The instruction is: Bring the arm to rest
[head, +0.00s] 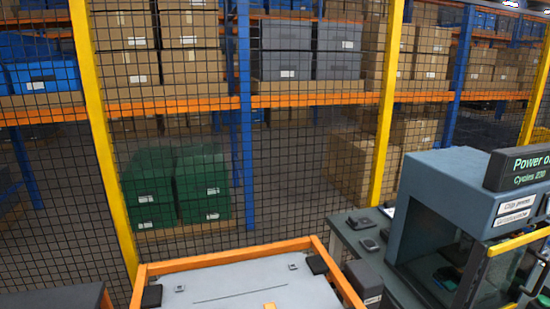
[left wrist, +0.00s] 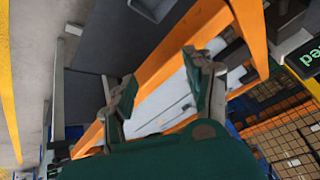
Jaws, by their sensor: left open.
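My left gripper (left wrist: 160,88) shows in the left wrist view, with its two fingers spread apart and nothing between them. Beyond the fingers is an orange-framed table with a pale top (left wrist: 168,108); the gripper appears apart from it, though the distance is hard to judge. The same orange-framed table (head: 232,292) shows at the bottom of the head view. Neither arm nor gripper shows in the head view. My right gripper is hidden from both views.
A grey machine (head: 440,205) with a "Power on" display (head: 520,168) stands on a bench at the right. A yellow-posted mesh fence (head: 103,140) runs behind the table. Beyond it are racks with cartons and green crates (head: 175,188).

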